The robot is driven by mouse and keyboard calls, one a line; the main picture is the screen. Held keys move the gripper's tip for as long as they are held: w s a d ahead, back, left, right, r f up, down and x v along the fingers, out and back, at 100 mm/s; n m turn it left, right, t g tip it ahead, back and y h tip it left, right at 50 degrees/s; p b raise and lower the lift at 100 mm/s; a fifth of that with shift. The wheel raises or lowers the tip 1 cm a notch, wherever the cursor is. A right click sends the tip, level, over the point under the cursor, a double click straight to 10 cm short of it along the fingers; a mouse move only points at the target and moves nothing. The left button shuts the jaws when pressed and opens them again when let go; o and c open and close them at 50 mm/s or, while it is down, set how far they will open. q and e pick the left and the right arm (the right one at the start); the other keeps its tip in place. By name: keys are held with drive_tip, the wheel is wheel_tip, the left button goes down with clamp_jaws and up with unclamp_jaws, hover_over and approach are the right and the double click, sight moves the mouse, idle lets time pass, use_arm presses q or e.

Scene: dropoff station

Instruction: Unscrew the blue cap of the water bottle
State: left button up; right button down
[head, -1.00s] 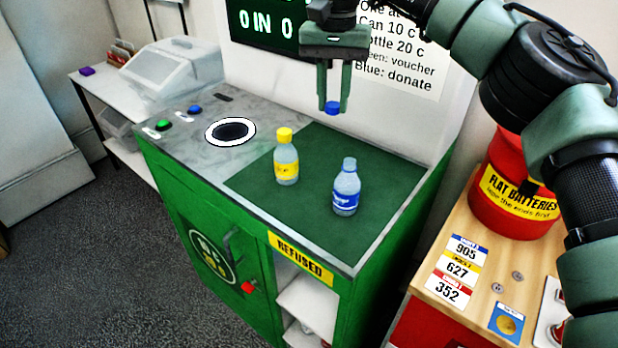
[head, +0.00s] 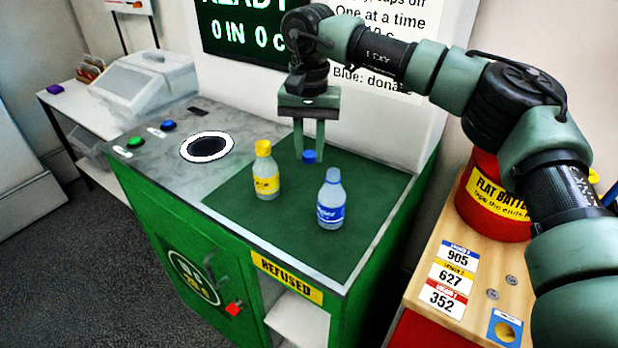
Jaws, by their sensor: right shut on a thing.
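The water bottle (head: 331,203) with a blue label stands upright on the dark green mat (head: 285,241). Its neck is bare, with no blue cap on it. My right gripper (head: 309,157) is shut on the blue cap (head: 309,156), which sits between its fingertips. The gripper points down and is behind and a little left of the bottle's neck, apart from it. How high the cap is above the mat is hard to tell. My left gripper is not in view.
A bottle with a yellow cap (head: 265,172) stands upright left of the water bottle. A round white-rimmed hole (head: 207,146), a green button (head: 135,142) and a blue button (head: 168,125) are further left. A red battery bin (head: 490,200) stands at right.

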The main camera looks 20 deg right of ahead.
sight(309, 191)
wheel_tip(309, 191, down, 8)
drive_tip(key=shift+f+p, duration=0.2)
drive_tip(key=shift+p, duration=0.4)
drive_tip(key=shift+f, duration=0.15)
drive_tip(key=c, duration=1.2)
unclamp_jaws()
